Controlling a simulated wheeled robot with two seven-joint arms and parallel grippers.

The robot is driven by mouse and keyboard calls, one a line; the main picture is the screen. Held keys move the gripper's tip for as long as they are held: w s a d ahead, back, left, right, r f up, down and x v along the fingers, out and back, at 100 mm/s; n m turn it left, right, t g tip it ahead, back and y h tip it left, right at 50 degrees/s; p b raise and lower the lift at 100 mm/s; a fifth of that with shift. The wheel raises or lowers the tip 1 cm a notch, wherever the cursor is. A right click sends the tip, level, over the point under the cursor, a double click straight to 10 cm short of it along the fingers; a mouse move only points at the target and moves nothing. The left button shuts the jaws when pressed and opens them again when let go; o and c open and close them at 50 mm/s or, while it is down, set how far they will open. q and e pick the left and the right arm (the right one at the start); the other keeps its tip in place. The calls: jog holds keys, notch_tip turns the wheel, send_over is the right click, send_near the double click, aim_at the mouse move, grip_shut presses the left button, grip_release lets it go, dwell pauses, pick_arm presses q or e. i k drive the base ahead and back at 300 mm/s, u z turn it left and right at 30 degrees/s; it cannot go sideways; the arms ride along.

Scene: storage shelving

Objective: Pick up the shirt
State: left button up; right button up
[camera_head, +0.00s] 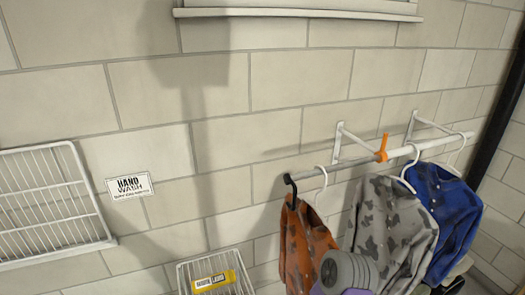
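Three shirts hang side by side on a wall-mounted rail. A grey patterned shirt (392,222) hangs in the middle on a white hanger. A blue shirt (452,215) hangs at the right, partly behind the grey one. A grey ribbed and purple part of my arm is at the bottom, in front of the lower orange-brown and grey shirts. Neither gripper's fingers can be made out.
The white rail (435,143) has brackets, an orange clip (382,149) and a dark left end. A wire rack (48,207) is at the left. A wire basket (240,268) with a yellow label stands bottom centre. A dark post (499,110) is at the right.

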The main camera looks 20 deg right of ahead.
aim_at(389, 225)
jog(key=k, duration=0.85)
jog(key=z, duration=1.3)
jog(key=i, duration=0.35)
jog(key=z, duration=0.05)
